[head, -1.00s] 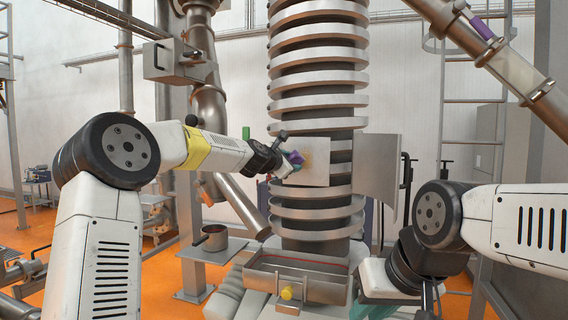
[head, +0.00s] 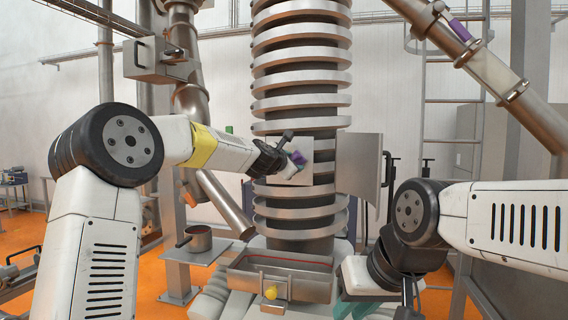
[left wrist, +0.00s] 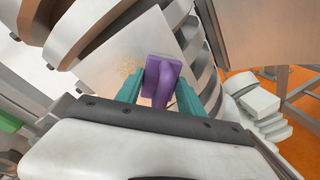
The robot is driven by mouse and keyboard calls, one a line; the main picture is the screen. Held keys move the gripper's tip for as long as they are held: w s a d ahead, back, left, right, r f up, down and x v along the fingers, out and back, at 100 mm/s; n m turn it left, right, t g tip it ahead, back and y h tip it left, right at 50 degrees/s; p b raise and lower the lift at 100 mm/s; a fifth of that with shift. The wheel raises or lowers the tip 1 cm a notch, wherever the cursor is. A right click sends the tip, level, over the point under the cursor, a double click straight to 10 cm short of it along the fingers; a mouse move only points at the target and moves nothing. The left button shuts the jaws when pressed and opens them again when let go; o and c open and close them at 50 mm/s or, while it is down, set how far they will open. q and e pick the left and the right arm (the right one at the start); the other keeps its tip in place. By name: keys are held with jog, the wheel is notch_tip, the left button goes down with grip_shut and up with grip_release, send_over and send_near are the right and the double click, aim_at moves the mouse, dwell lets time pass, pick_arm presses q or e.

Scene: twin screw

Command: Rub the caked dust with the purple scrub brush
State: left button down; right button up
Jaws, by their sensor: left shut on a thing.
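My left gripper (head: 293,167) is shut on the purple scrub brush (head: 298,158), in front of the flat metal plate (head: 304,178) on the ribbed column. In the left wrist view, the brush (left wrist: 162,78) sits between the teal fingers of the gripper (left wrist: 163,88). The caked dust (left wrist: 127,72) is a speckled tan patch on the plate, just left of the brush there. I cannot tell whether the brush touches the plate. In the head view the dust is hard to make out. My right gripper (head: 358,311) is low at the bottom edge, mostly out of view.
The ribbed column (head: 300,105) stands behind the plate. An open hatch door (head: 358,163) juts out to the right. A metal tray (head: 310,287) with a yellow knob (head: 270,292) is below. A pot (head: 198,238) stands on a small table at left.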

aim_at(298, 156)
pick_arm(q)
jog(key=shift+s+d, duration=0.25)
jog(key=shift+d, duration=0.35)
jog(key=shift+s+d, duration=0.2)
jog(key=shift+d, duration=0.4)
jog(key=shift+w+r, duration=0.1)
jog(key=shift+r, duration=0.8)
jog(key=w+a, duration=0.3)
jog(key=a, duration=0.8)
jog(key=shift+w+a, duration=0.3)
jog(key=shift+w, duration=0.1)
jog(key=shift+f, duration=0.1)
jog(key=shift+a, duration=0.1)
jog(key=shift+s+a, duration=0.25)
jog(key=shift+s, duration=0.7)
jog(key=shift+s+a, duration=0.2)
jog(key=shift+s, duration=0.75)
jog(key=shift+s+a, duration=0.25)
jog(key=shift+s, duration=0.7)
